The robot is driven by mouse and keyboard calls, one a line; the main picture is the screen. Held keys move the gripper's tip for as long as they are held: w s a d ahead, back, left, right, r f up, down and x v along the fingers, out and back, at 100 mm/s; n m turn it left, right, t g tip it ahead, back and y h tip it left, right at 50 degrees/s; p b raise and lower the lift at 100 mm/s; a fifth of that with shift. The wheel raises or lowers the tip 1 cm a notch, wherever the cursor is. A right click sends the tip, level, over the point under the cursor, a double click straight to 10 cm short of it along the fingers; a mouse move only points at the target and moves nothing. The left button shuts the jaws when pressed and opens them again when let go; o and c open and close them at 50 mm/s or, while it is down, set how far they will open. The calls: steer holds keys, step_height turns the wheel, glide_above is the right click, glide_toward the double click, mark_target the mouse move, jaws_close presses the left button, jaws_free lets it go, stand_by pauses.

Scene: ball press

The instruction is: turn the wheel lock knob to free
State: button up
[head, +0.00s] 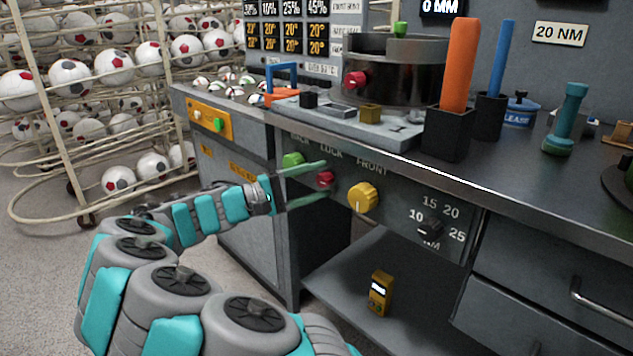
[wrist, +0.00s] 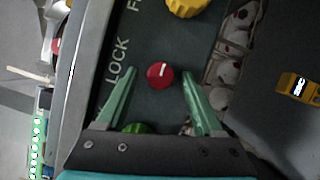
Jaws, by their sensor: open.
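The red knob (head: 325,179) sits under the word LOCK on the bench's front panel, between a green knob (head: 292,160) and a yellow knob (head: 362,197). In the wrist view the red knob (wrist: 160,76) carries a short white mark pointing toward the top of the picture. My gripper (head: 324,178) is open, with its two green fingers toward the panel. In the wrist view my gripper (wrist: 159,73) has a fingertip on each side of the red knob, with visible gaps. I cannot tell how far the fingertips are from the panel.
A dial with numbers (head: 431,227) is right of the yellow knob. A yellow meter (head: 379,293) stands on the open shelf below. The bench edge (head: 420,165) overhangs the panel, with an orange-handled tool (head: 460,65) above. A ball rack (head: 60,130) stands left.

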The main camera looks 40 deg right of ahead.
steer(key=v, duration=0.7)
steer(key=shift+a+b, duration=0.3)
steer(key=shift+b, duration=0.1)
